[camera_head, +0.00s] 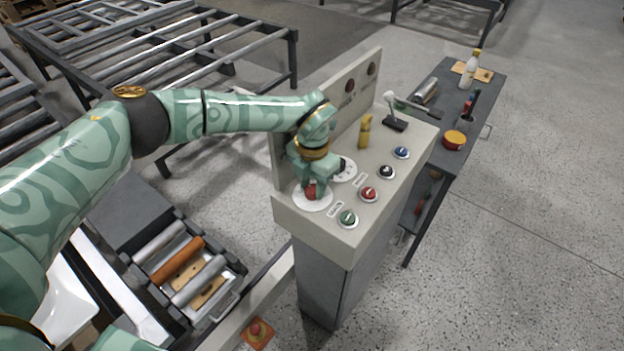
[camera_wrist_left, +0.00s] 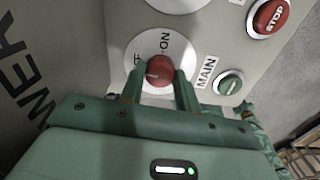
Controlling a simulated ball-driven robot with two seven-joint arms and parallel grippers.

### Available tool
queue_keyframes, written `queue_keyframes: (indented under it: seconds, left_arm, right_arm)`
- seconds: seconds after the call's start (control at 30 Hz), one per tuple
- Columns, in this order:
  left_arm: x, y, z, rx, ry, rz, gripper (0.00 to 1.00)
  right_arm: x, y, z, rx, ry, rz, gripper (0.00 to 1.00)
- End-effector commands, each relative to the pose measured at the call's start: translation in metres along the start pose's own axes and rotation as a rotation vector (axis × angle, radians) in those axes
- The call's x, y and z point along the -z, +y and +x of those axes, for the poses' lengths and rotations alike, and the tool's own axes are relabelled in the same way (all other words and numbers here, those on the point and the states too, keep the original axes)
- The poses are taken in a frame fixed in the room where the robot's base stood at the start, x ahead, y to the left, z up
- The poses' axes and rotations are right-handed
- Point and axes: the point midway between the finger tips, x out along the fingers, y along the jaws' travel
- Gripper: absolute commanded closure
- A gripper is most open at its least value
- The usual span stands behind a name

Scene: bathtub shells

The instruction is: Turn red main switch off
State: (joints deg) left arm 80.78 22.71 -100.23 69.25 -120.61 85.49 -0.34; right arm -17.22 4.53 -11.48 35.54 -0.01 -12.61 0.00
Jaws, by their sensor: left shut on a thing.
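The red main switch (camera_head: 311,191) is a red knob on a round white plate (camera_head: 313,203) at the near left corner of the control panel's top. My left gripper (camera_head: 312,184) reaches down over it and is shut on the knob. In the left wrist view the red knob (camera_wrist_left: 160,71) sits between the two green fingers (camera_wrist_left: 157,92). The plate (camera_wrist_left: 183,47) has an "ON" marking and a partly hidden second one, with a "MAIN" label beside it. The knob's pale mark points towards the partly hidden marking's side. My right gripper is not in view.
Green (camera_head: 347,218), red (camera_head: 368,194), black (camera_head: 386,172) and blue (camera_head: 401,152) buttons line the panel's right side. A lever (camera_head: 394,122) and a yellow item (camera_head: 365,132) stand farther back. A side table (camera_head: 480,118) holds a bottle (camera_head: 470,70). Rollers (camera_head: 178,262) lie left.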

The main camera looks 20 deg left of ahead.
Motion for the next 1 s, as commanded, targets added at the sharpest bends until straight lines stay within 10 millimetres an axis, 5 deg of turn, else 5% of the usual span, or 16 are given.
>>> queue_keyframes:
  seconds: [0.73, 0.77, 0.8, 1.0]
  left_arm:
    - [-0.0020, 0.0012, -0.0023, -0.001, -0.007, -0.088, 0.91]
    - [-0.0021, 0.0012, -0.0023, -0.001, -0.007, -0.088, 0.63]
    - [-0.0019, 0.0011, -0.0022, -0.001, -0.007, -0.088, 0.52]
    - [-0.0011, 0.0007, -0.0012, -0.001, -0.004, -0.087, 0.46]
  right_arm:
    - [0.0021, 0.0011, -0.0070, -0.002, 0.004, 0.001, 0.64]
    - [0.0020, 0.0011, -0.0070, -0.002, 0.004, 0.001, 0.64]
    - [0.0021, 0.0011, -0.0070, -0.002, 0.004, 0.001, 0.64]
    - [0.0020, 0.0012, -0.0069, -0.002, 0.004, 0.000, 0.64]
